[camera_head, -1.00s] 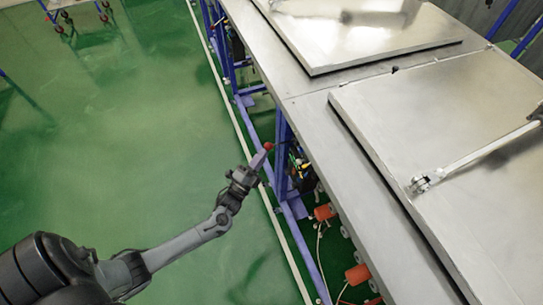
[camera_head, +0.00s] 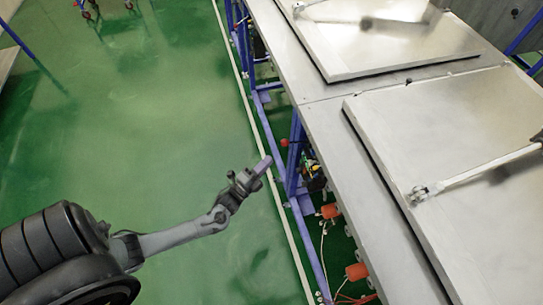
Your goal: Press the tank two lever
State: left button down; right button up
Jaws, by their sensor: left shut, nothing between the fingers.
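A small red knob (camera_head: 284,143), which looks like a lever end, sticks out from the side of the blue frame below the metal table. No label shows, so I cannot tell which tank it belongs to. My left gripper (camera_head: 265,163) is shut and empty, a little left of and below the knob in the picture, with a visible gap between them. Two flat metal lids, a near one (camera_head: 470,150) and a far one (camera_head: 375,40), lie on the table. My right gripper is not in view.
The metal table (camera_head: 325,135) with its blue legs (camera_head: 294,150) runs along the right. Orange-red cylinders (camera_head: 357,271) and hoses sit under its near edge. Green floor (camera_head: 150,120) lies open at the left.

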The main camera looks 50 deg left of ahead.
pick_arm(q)
jog(key=v, duration=0.8)
jog(key=shift+s+f, duration=0.15)
jog(key=shift+f, duration=0.05)
jog(key=w+d+r+n+g, duration=0.3)
jog(key=d+r+n+g, duration=0.45)
jog(key=d+n, duration=0.3)
jog(key=s+d+r+n+g+h, duration=0.1)
jog(key=s+d+g, duration=0.1)
jog(key=s+g, duration=0.35)
jog(key=s+d+r+n+g, duration=0.1)
jog(key=s+d+n+g, duration=0.1)
jog(key=s+g, duration=0.35)
jog(key=w+p+v, duration=0.2)
jog(key=p+v, duration=1.2)
jog(key=p, duration=0.1)
jog(key=w+r+p+v, duration=0.1)
jog(key=w+p+v, duration=0.1)
jog(key=p+v, duration=1.3)
jog(key=shift+w+a+r+t, duration=0.3)
jog(key=shift+a+t, duration=0.1)
jog(key=shift+t, duration=0.05)
